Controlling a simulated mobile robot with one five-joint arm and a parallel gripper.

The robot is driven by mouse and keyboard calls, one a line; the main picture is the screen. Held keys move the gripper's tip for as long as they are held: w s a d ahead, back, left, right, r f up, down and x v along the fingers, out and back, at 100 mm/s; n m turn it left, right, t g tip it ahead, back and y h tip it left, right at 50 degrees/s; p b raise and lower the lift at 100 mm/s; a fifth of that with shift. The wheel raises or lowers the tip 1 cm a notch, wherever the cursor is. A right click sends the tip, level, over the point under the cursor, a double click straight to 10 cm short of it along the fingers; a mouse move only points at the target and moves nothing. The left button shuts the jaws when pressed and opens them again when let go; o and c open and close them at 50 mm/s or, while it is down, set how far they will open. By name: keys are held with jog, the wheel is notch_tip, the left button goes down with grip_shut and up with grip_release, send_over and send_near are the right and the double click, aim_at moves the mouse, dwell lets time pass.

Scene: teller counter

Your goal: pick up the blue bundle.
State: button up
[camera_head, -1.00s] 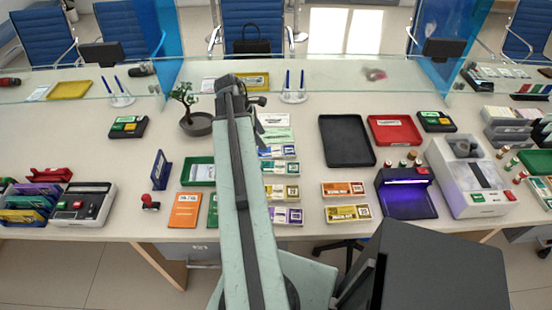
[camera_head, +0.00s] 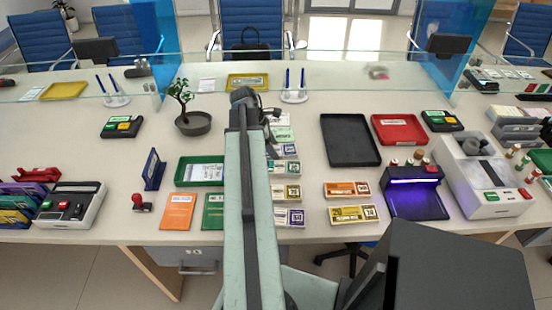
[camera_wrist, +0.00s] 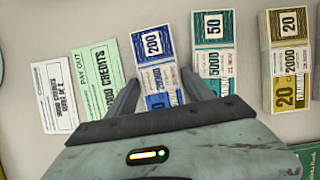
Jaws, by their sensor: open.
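The blue bundle (camera_wrist: 154,62), banded and marked 200, lies flat on the counter in the wrist view. In the head view the blue bundle (camera_head: 290,151) shows just right of my arm, partly hidden by it. My gripper (camera_wrist: 160,80) is open, with one finger on each side of the bundle's near part in the wrist view. The bundle's near end is hidden by my gripper body. I cannot tell whether the fingers touch it or how far above the counter they are.
A green pay-out slip (camera_wrist: 96,80) lies left of the blue bundle, a teal bundle (camera_wrist: 214,45) close on its right, and a yellow bundle (camera_wrist: 288,60) further right. A potted bonsai (camera_head: 193,122) stands left of my arm. A black tray (camera_head: 349,140) lies to the right.

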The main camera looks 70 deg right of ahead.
jog(key=c, duration=1.1)
jog(key=shift+r, duration=0.1)
notch_tip(320, 180, up, 10)
jog(key=p, duration=1)
jog(key=shift+r+p, duration=0.15)
jog(key=shift+p, duration=0.2)
